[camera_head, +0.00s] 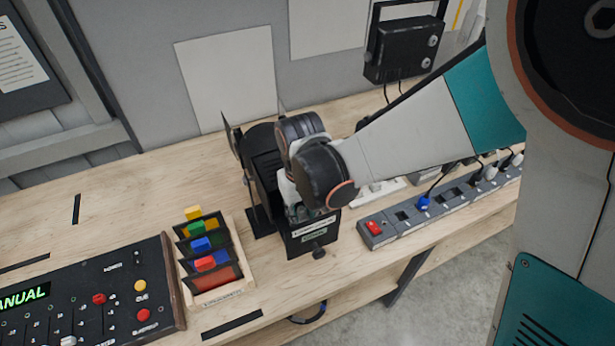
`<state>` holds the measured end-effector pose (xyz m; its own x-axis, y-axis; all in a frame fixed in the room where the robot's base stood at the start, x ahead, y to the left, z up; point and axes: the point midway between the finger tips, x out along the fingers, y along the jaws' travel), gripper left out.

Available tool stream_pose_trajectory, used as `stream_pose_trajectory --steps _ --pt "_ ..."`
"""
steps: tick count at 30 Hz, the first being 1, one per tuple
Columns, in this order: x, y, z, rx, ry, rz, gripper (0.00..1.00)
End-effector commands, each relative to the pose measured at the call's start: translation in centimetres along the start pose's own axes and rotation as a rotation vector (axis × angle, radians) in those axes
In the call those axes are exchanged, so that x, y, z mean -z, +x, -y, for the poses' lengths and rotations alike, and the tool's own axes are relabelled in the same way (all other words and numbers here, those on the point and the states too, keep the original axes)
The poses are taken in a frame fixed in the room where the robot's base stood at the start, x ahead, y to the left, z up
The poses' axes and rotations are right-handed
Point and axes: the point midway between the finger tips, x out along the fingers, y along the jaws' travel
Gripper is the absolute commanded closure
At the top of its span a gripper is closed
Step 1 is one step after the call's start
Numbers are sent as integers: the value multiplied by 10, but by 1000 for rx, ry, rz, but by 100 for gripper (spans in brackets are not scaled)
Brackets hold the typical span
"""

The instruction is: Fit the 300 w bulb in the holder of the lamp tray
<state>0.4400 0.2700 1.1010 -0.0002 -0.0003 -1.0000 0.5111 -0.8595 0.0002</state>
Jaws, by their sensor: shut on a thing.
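The lamp is a black housing (264,170) on the wooden bench. Its tray front (313,238) faces me, with a pale label and a dark knob (319,252). My gripper (299,210) points down at the tray, just behind the front panel. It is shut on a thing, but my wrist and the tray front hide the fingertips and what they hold. I cannot make out the 300 w bulb or the holder.
A rack of coloured gel frames (213,255) stands left of the lamp, beside a control desk (100,295). A power strip (440,208) with plugs and a red switch lies to the right. A black box (403,48) hangs on the wall. The bench's far left is mostly clear.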

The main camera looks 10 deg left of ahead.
Motion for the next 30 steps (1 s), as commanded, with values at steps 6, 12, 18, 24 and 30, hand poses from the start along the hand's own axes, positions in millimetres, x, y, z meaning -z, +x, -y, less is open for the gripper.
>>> stream_pose_trajectory --steps 6,12,18,24,30 --pt "0 2 0 0 0 0 100" --pt "0 2 0 0 0 0 58" --pt "0 2 0 0 0 0 51" --pt "0 2 0 0 0 0 51" --pt "0 0 0 0 0 0 51"
